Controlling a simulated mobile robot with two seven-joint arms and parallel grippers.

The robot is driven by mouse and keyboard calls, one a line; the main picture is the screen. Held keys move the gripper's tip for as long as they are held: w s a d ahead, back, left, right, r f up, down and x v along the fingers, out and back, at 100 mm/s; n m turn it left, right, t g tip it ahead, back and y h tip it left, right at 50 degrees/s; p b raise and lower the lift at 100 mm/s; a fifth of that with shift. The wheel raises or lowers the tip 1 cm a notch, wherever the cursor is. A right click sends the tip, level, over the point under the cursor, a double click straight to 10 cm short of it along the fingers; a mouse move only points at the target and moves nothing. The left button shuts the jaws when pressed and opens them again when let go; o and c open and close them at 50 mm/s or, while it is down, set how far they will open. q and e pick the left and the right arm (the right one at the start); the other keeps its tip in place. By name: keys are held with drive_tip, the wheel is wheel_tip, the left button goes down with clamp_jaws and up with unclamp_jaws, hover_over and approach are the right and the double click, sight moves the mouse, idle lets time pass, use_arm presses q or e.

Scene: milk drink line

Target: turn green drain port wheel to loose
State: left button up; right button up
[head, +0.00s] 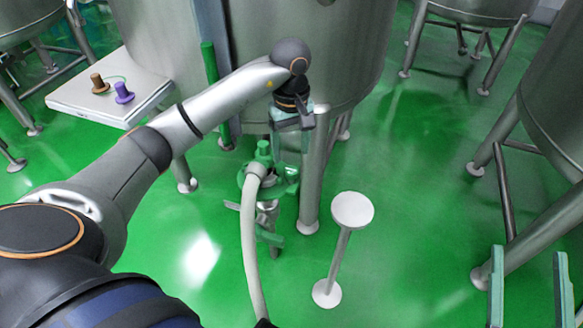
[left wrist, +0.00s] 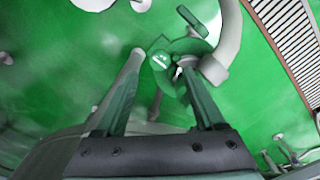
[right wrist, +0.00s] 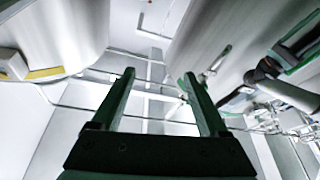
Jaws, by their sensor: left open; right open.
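The green drain port wheel (head: 291,174) is on the pipe fitting under the big steel tank, partly hidden below my left gripper in the head view. In the left wrist view, the wheel (left wrist: 161,62) shows a white mark on its face and lies near and between the fingertips. My left gripper (head: 289,145) points down over it, fingers apart; I cannot tell whether they touch it. The left fingers also show in the left wrist view (left wrist: 163,68). My right gripper (head: 528,268) is open and empty at the lower right, far from the wheel.
A pale hose (head: 250,235) curves from the fitting toward me. A white round-topped stand (head: 352,210) is right of the tank leg (head: 313,185). A panel (head: 70,98) with brown and purple knobs is at the left. Green floor (head: 410,230) is clear to the right.

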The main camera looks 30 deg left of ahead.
sight(291, 170)
use_arm(q)
wheel_tip(291, 170, down, 5)
drive_tip(key=shift+r+b, duration=0.1)
drive_tip(key=shift+b, duration=0.4)
drive_tip(key=shift+f, duration=0.55)
use_arm(e)
drive_tip(key=s+r+n+t+y, duration=0.1)
drive_tip(key=s+r+n+y, duration=0.2)
drive_tip(key=r, duration=0.4)
drive_tip(key=shift+s+a+t+y, duration=0.3)
drive_tip(key=shift+s+a+y, duration=0.05)
drive_tip(key=shift+y, duration=0.45)
use_arm(q)
drive_tip(key=shift+c, duration=0.2)
clamp_jaws()
use_arm(e)
drive_tip(key=shift+f, duration=0.1)
